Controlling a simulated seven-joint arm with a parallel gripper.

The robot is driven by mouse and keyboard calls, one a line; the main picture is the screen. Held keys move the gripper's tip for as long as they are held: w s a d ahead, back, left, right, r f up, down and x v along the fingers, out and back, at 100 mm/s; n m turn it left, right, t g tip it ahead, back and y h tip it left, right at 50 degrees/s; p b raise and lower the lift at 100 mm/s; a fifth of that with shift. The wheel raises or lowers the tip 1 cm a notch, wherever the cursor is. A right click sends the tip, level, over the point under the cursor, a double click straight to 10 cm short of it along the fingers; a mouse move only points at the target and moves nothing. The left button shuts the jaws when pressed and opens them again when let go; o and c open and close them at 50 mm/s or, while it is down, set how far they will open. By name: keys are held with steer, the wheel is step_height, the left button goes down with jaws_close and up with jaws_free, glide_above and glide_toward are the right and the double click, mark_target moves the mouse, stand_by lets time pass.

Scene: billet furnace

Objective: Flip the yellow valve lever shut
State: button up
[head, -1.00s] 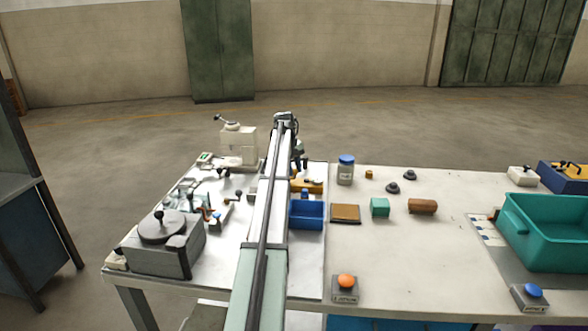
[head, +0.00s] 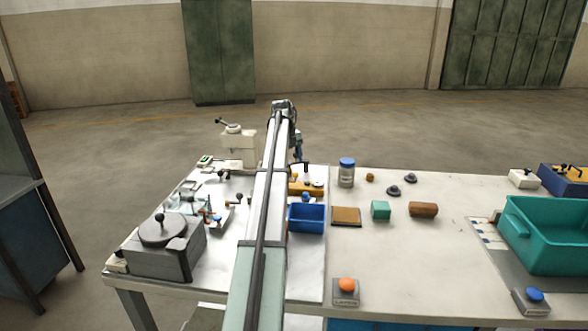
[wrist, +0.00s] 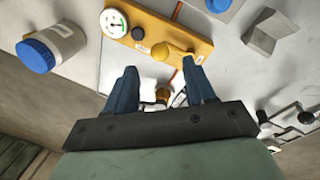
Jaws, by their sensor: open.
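The yellow valve lever (wrist: 172,52) shows in the wrist view on a yellow plate (wrist: 197,46), between a black knob and the plate's right end. The plate also shows in the head view (head: 301,188), partly hidden by my arm. A white round gauge (wrist: 114,24) sits on the plate's left end. My gripper (wrist: 160,75) is open and empty, its two blue-grey fingers apart, with the lever showing just beyond the fingertips. I cannot tell whether a finger touches the lever. In the head view my gripper (head: 298,155) is above the plate.
A blue-lidded jar (wrist: 50,48) stands beside the plate; it also shows in the head view (head: 346,173). A blue bin (head: 306,218) stands in front of the plate. A grey block (wrist: 268,30) lies to the right in the wrist view.

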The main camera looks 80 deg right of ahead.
step_height(320, 180, up, 8)
steer(key=w, duration=0.1)
steer(key=shift+w+a, duration=0.2)
steer(key=shift+a, duration=0.25)
